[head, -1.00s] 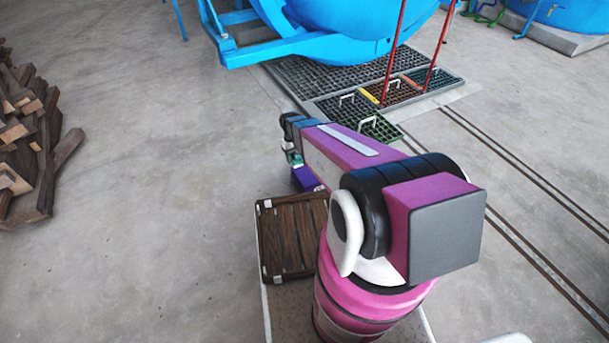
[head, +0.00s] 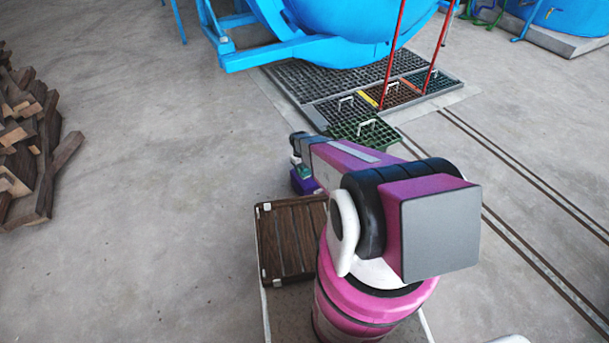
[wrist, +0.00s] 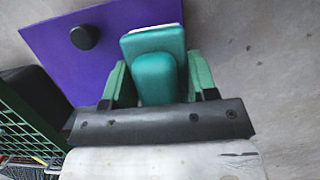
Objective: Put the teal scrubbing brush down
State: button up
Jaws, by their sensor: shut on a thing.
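The teal scrubbing brush (wrist: 156,78) is between the two green fingers of my gripper (wrist: 158,84) in the wrist view, and the gripper is shut on it. A thin white edge shows at the brush's far end. Behind it is a flat purple surface (wrist: 60,40) with a round black knob. I cannot tell whether the brush touches that surface. In the head view my gripper (head: 302,170) is small, at the far end of my magenta arm, right by a purple thing (head: 303,187). The brush is hard to make out there.
A dark slatted wooden crate (head: 265,240) lies nearer than the gripper. A green grating (head: 372,133) with a white handle and red poles (head: 392,55) are beyond the arm. A wood pile (head: 30,140) is at left. The concrete floor between is clear.

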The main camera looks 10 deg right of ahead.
jog(key=shift+w+d+f, duration=0.55)
jog(key=shift+w+f, duration=0.05)
jog(key=shift+w, duration=0.05)
jog(key=shift+f, duration=1.85)
jog(key=shift+f, duration=0.1)
jog(key=o, duration=0.8)
jog(key=v, duration=1.1)
jog(key=shift+r, duration=0.35)
jog(key=s+r+m+t, duration=0.1)
jog(key=s+r, duration=0.6)
jog(key=r, duration=0.3)
jog(key=s+r+m+t, duration=0.1)
jog(key=s+r, duration=0.7)
jog(key=r, duration=0.3)
jog(key=s+r+m+y, duration=0.1)
jog(key=s+r, duration=0.7)
jog(key=r, duration=0.2)
jog(key=shift+s+d+r+m+t, duration=0.2)
jog(key=shift+d+m+t, duration=0.1)
jog(key=shift+t, duration=0.1)
